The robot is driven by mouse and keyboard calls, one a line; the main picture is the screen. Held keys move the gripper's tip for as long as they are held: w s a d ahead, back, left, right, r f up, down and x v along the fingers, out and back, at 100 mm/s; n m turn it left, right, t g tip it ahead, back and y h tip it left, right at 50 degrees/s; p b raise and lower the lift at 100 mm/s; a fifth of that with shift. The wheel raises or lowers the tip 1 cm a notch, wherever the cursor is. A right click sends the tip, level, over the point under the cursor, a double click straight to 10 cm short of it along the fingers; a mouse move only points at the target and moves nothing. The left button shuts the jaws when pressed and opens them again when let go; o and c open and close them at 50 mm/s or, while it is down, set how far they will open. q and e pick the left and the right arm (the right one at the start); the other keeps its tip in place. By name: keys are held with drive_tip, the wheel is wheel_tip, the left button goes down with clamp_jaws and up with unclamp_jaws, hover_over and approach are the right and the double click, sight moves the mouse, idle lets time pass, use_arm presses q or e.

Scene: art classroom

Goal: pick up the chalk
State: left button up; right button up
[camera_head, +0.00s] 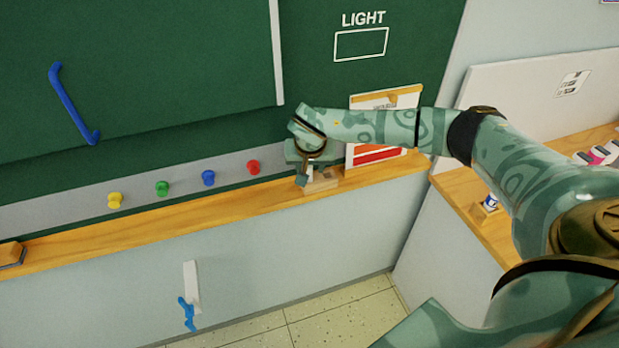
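My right gripper (304,178) is at the wooden ledge (230,213) below the green chalkboard, pointing down. Its fingers are small and partly covered by its own wrist, so I cannot tell whether they are open or shut. A small light wooden holder (322,186) sits on the ledge right beside the fingertips. A pale patch shows at its top, but I cannot make out a piece of chalk for certain. My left gripper is not in view.
Yellow (115,200), green (162,188), blue (208,178) and red (253,167) knobs line the grey strip above the ledge. An eraser (11,254) lies at the ledge's far left. A picture card (378,154) stands behind my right forearm. A side counter (474,204) holds small jars.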

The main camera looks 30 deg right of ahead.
drive_tip(key=shift+x, duration=0.95)
drive_tip(key=shift+r, duration=0.1)
clamp_jaws()
